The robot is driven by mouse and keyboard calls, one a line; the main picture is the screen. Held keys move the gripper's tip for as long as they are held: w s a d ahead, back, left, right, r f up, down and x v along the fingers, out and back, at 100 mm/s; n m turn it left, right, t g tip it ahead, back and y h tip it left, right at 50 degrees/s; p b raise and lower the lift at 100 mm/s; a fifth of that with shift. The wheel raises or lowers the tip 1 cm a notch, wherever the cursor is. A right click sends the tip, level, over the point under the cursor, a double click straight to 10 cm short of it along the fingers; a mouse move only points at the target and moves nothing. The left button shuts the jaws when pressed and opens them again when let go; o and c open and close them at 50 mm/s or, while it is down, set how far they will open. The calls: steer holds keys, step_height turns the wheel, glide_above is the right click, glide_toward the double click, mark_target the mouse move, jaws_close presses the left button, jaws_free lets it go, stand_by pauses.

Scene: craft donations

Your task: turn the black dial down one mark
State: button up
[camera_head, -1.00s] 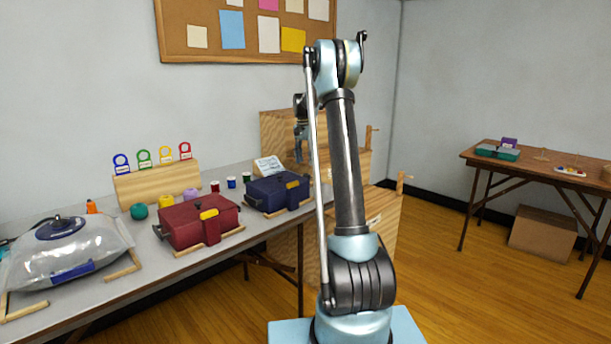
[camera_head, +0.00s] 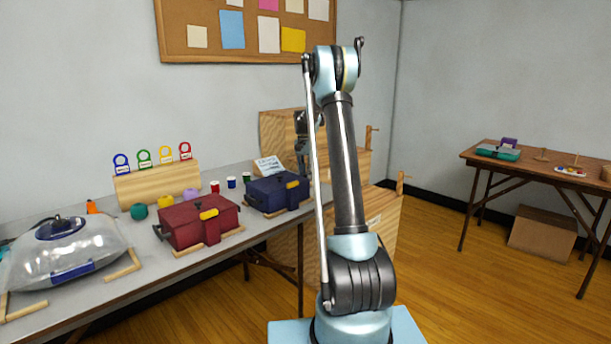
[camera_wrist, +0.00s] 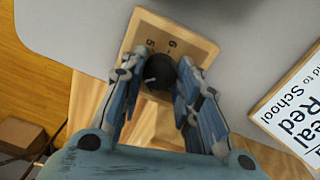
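In the wrist view the black dial (camera_wrist: 160,72) sits on a tan wooden plate (camera_wrist: 203,47) with the printed numbers 6 and 5. A pale pointer line on the dial lies toward its lower left. My gripper (camera_wrist: 160,70) has its two fingers apart, one on each side of the dial. The right finger is very close to the dial; I cannot tell whether it touches. A small gap shows at the left finger. In the head view my gripper (camera_head: 303,152) is mostly behind my arm, and the dial cannot be made out there.
A printed sign (camera_wrist: 293,100) lies right of the plate in the wrist view. On the long table in the head view are a blue case (camera_head: 277,194), a red case (camera_head: 198,222), small spools and a clear bag (camera_head: 65,254). Wooden boxes (camera_head: 372,235) stand behind my arm.

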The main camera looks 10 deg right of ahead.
steer(key=shift+c, duration=0.7)
steer(key=n, duration=0.3)
steer(key=shift+n, duration=0.4)
steer(key=n, duration=0.4)
steer(key=shift+n+t, duration=0.3)
steer(key=shift+n, duration=0.1)
steer(key=o, duration=1.1)
